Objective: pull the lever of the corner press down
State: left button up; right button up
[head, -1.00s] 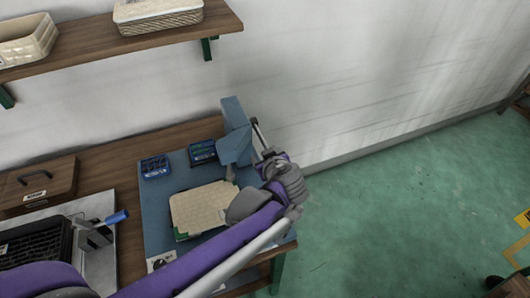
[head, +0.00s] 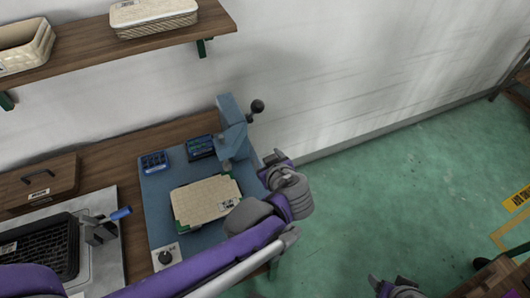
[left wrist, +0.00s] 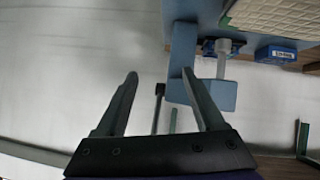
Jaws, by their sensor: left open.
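The corner press (head: 233,128) is a blue bracket-shaped stand at the back right of a blue base. Its lever (head: 256,106), a short rod with a black ball knob, points up and right from the press's side. My left gripper (head: 271,158) is open and empty, below and right of the knob and apart from it. In the left wrist view the lever (left wrist: 159,100) appears between the two spread fingers, farther off. A beige panel (head: 207,198) with green corners lies in front of the press. My right gripper (head: 396,289) shows only partly at the bottom edge.
Two small blue bins (head: 155,162) stand left of the press. A second press with a blue-handled lever (head: 121,213) and black tray is at the left. A brown box (head: 38,185) and a wall shelf (head: 120,45) are behind.

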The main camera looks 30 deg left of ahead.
pick_arm(q)
jog(key=shift+p+v, duration=1.1)
jog(key=shift+v, duration=1.05)
jog(key=shift+f, duration=0.1)
jog(key=p+v, duration=0.1)
jog(key=v, duration=0.9)
jog(key=shift+s+d, duration=0.2)
jog(key=shift+d, duration=0.15)
